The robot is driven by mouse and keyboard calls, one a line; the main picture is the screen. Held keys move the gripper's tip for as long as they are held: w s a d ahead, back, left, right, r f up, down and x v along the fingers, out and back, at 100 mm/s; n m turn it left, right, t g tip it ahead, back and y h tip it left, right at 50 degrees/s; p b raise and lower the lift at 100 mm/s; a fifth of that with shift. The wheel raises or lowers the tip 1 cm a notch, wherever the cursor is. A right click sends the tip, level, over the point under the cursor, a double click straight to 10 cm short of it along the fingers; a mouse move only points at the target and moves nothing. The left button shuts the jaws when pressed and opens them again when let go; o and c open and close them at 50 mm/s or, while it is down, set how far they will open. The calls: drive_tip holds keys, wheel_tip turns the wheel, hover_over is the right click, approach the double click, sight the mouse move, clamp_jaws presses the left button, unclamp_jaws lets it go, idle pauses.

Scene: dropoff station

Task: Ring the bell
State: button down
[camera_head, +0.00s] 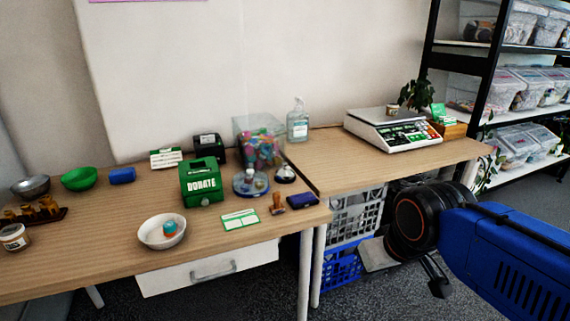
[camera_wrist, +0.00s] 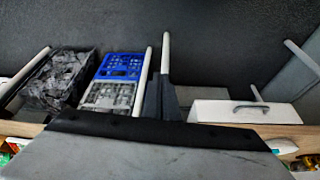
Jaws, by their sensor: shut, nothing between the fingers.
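The bell (camera_head: 286,174), a small silver dome on a dark base, stands upright on the left table near its right edge, behind the stamp. My gripper (camera_head: 378,254) is low at the right in the head view, in front of the right table and well apart from the bell. Its fingertips are hard to make out there. In the wrist view its dark fingers (camera_wrist: 162,98) are close together with nothing held. The bell is not visible in the wrist view.
Near the bell are a round blue-based dish (camera_head: 250,184), a wooden stamp (camera_head: 277,204), a dark blue pad (camera_head: 302,200), a clear bin (camera_head: 259,142) and a green donate box (camera_head: 201,182). A scale (camera_head: 392,130) stands on the right table. Crates (camera_head: 355,215) sit underneath.

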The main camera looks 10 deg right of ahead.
drive_tip(key=shift+w, duration=0.1)
wheel_tip(320, 180, up, 17)
drive_tip(key=m+t+y, duration=0.2)
drive_tip(key=m+t, duration=0.2)
drive_tip(key=m, duration=0.2)
hover_over(285, 164)
drive_tip(key=shift+s+d, duration=0.2)
drive_tip(key=shift+d, duration=0.05)
drive_tip(key=shift+f, duration=0.15)
drive_tip(key=shift+f, duration=4.3)
drive_tip(key=shift+f, duration=0.1)
drive_tip(key=shift+f, duration=0.3)
